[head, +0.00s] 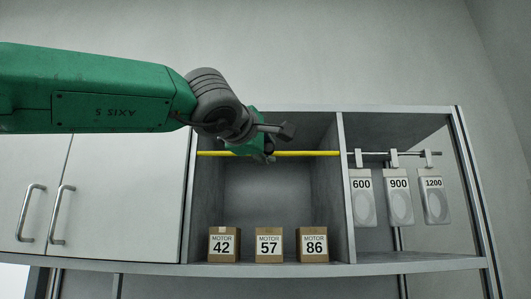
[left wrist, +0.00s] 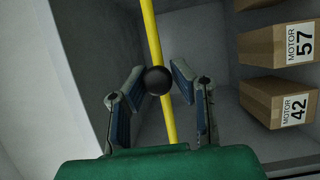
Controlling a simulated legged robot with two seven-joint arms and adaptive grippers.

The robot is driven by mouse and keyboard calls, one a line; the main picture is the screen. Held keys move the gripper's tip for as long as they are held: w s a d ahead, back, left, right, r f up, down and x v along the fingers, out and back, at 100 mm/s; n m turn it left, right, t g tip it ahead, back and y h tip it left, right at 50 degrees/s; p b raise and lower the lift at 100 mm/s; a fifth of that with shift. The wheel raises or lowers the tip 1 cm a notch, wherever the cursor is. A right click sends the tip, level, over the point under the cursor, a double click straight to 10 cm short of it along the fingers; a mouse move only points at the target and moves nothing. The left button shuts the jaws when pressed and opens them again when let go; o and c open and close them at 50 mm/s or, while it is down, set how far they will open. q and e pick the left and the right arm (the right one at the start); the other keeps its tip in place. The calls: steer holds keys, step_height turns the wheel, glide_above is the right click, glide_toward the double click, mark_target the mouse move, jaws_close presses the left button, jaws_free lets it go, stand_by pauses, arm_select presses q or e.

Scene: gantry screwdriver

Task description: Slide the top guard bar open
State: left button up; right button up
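The yellow guard bar (head: 310,153) runs level across the top of the open middle compartment. In the left wrist view the bar (left wrist: 152,35) passes between my fingers, with a round black knob (left wrist: 158,80) on or in front of it. My left gripper (head: 277,143) is at the left-middle part of the bar and covers some of it. In its wrist view the left gripper (left wrist: 157,74) has its fingers apart on either side of the knob, with small gaps showing. Whether a finger touches the bar is not clear. My right gripper is not in view.
Boxes marked MOTOR 42 (head: 224,245), MOTOR 57 (head: 269,245) and MOTOR 86 (head: 312,245) stand on the compartment floor. A divider (head: 346,200) separates them from hanging tags 600 (head: 362,205), 900 (head: 399,205) and 1200 (head: 435,205). Closed white doors (head: 120,200) are at left.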

arm_select(q)
steer(key=shift+o, duration=1.3)
steer(key=shift+d, duration=0.2)
steer(key=shift+s, duration=0.1)
steer(key=v, duration=1.1)
steer(key=shift+s+a, duration=0.2)
steer(key=shift+s, duration=0.05)
steer(key=shift+d+f, duration=0.1)
steer(key=shift+d, duration=0.1)
